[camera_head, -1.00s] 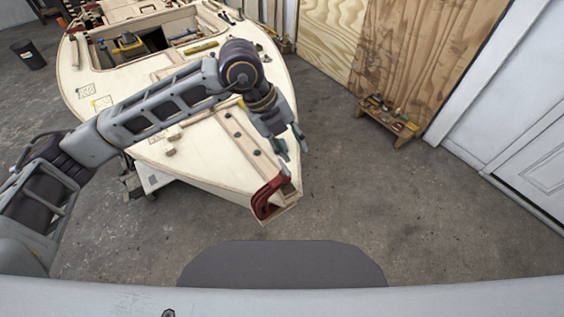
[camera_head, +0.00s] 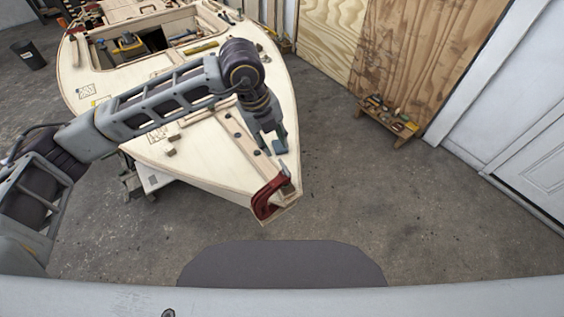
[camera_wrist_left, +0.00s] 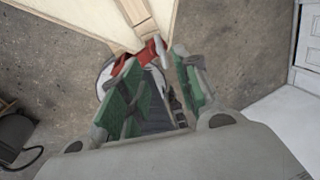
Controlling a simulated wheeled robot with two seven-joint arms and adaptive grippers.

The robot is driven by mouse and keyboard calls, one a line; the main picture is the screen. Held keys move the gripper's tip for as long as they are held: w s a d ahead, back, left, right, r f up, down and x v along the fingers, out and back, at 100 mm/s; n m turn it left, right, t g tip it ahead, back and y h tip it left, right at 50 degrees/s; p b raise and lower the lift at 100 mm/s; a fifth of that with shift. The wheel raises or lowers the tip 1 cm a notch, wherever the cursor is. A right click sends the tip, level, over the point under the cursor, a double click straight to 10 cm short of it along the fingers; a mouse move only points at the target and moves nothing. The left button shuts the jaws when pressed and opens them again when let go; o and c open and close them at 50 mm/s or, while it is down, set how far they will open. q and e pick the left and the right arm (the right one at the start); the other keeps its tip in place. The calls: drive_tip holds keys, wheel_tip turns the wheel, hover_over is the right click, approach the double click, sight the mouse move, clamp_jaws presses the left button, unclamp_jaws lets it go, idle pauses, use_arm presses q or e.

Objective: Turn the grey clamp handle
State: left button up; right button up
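A red clamp (camera_head: 268,198) grips the pointed tip of the wooden boat hull. In the left wrist view, the red clamp (camera_wrist_left: 138,57) is beyond the fingers, partly covered by them. Its grey handle (camera_head: 287,188) shows small on the upper right side of the clamp in the head view. My left gripper (camera_head: 271,147) is above the deck, a little behind the clamp and apart from it. In the left wrist view, its green-padded fingers (camera_wrist_left: 160,90) stand apart with nothing held between them. My right gripper is not in view.
The pale plywood deck (camera_head: 200,160) lies under my left arm, with wooden strips and small blocks on it. A low wooden stool with tools (camera_head: 390,120) stands by the wall at the right. The concrete floor around the hull's tip is clear.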

sight(283, 165)
use_arm(q)
drive_tip(key=p+x, duration=0.1)
drive_tip(key=x, duration=1.1)
drive_tip(key=shift+f+p, duration=0.1)
drive_tip(key=shift+p, duration=0.25)
clamp_jaws()
